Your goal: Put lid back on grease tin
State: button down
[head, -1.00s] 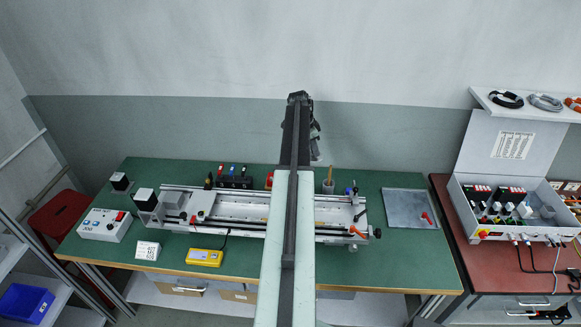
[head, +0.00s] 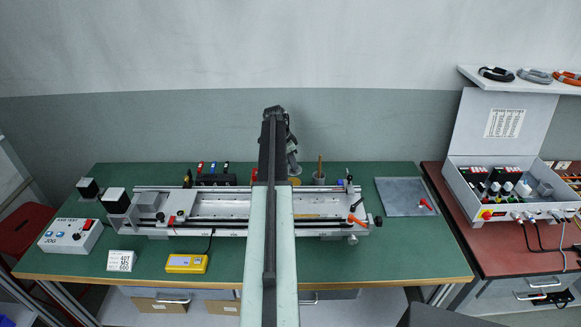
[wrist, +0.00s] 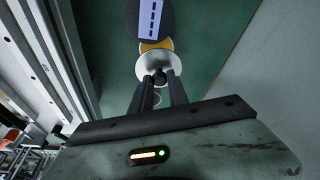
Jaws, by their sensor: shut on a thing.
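My gripper (wrist: 160,80) is shut on the knob of a silvery round lid (wrist: 147,67) in the wrist view. Beyond the lid, a yellow round patch (wrist: 154,46), likely the grease tin, shows partly behind the lid's far edge. I cannot tell the gap between lid and tin. In the head view my arm hides most of this spot. A grey piece, probably the lid (head: 293,167), shows just right of the arm, with a sliver of yellow (head: 295,181) below it at the back of the bench.
A grey pot with a brush (head: 319,180) stands right of the arm. A long rail fixture (head: 220,205) fills the bench middle. In the wrist view a dark round thing with a dashed label (wrist: 150,18) lies beyond the tin. A metal plate (head: 400,197) lies right.

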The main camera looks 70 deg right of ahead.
aim_at(291, 170)
notch_tip(291, 170, down, 6)
jog(key=b, duration=0.6)
jog(key=shift+f, duration=0.2)
jog(key=shift+f+b, duration=0.1)
jog(key=shift+b, duration=0.25)
dwell(1.3)
jog(key=c, duration=0.7)
grip_release()
notch_tip(291, 170, up, 7)
jog(key=p, duration=0.7)
